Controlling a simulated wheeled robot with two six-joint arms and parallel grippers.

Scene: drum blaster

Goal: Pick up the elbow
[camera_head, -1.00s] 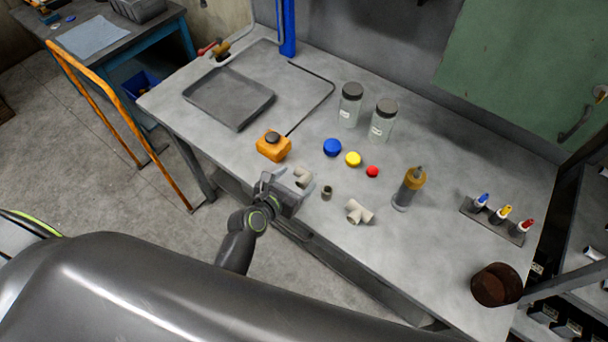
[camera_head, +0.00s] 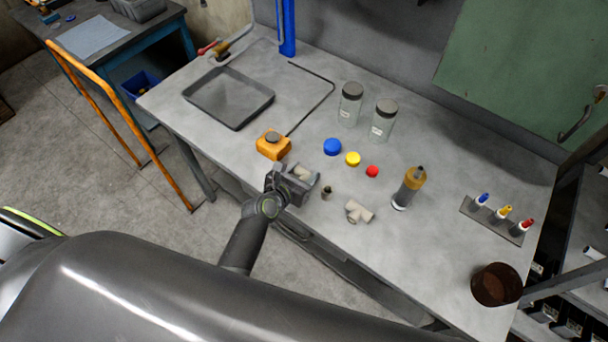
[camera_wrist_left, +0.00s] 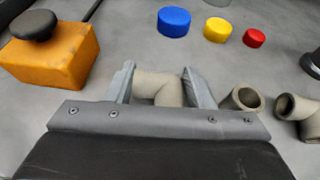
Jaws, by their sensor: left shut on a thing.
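The elbow (camera_wrist_left: 160,87) is a beige-grey bent pipe piece at the near edge of the workbench. In the left wrist view it sits between the two fingers of my left gripper (camera_wrist_left: 165,84), which is shut on it. In the head view the left gripper (camera_head: 304,176) comes over the bench's front edge, and the elbow (camera_head: 303,172) shows partly between its fingers. The gripper body hides the elbow's lower part. I cannot tell whether it is clear of the bench. My right gripper is not in view.
Right of the gripper are a small grey-brown fitting (camera_head: 327,193) and a beige tee (camera_head: 359,212). An orange box with a black button (camera_head: 273,146) stands close on the left. Blue (camera_head: 332,147), yellow (camera_head: 353,159) and red (camera_head: 372,171) caps lie behind. A syringe-like tool (camera_head: 409,188) stands right.

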